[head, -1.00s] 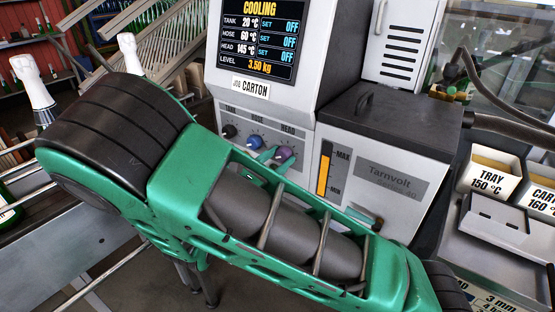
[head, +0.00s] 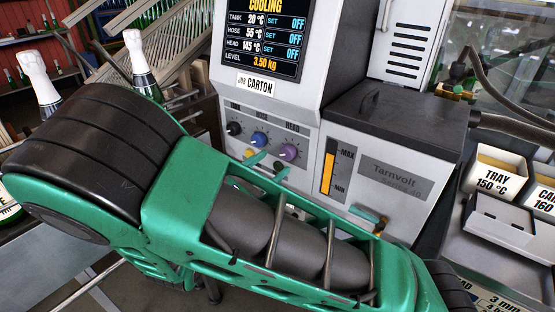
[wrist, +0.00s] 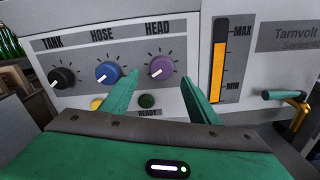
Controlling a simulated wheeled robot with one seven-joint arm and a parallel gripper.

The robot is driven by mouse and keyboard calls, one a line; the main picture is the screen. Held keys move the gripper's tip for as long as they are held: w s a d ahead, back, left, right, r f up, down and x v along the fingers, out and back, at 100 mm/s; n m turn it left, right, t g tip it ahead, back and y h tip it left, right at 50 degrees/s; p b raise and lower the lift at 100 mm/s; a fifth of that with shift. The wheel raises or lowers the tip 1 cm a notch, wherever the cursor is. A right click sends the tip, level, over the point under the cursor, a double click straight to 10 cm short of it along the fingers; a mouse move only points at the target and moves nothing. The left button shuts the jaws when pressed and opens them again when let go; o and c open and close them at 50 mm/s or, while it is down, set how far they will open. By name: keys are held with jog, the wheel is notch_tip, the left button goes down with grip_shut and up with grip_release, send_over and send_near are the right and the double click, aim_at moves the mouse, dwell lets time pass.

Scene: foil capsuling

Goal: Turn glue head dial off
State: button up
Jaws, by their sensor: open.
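The purple HEAD dial (wrist: 162,68) is on the glue machine's grey panel, right of the blue HOSE dial (wrist: 108,73) and black TANK dial (wrist: 62,78). Its white pointer is directed to the lower left, like the other two. It also shows in the head view (head: 288,152). My gripper (wrist: 158,82) is open, its green fingers apart below and either side of the HEAD dial, with nothing between them. In the head view my gripper (head: 268,164) is just below the dials. The screen (head: 264,35) reads COOLING, with HEAD at 145 °C and every SET at OFF.
A handle with a teal grip (wrist: 282,95) sticks out at the right. Bottles with white foil tops (head: 141,65) stand at the left. Labelled trays (head: 494,175) are at the right.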

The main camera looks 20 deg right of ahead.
jog(key=v, duration=0.5)
dwell(0.4)
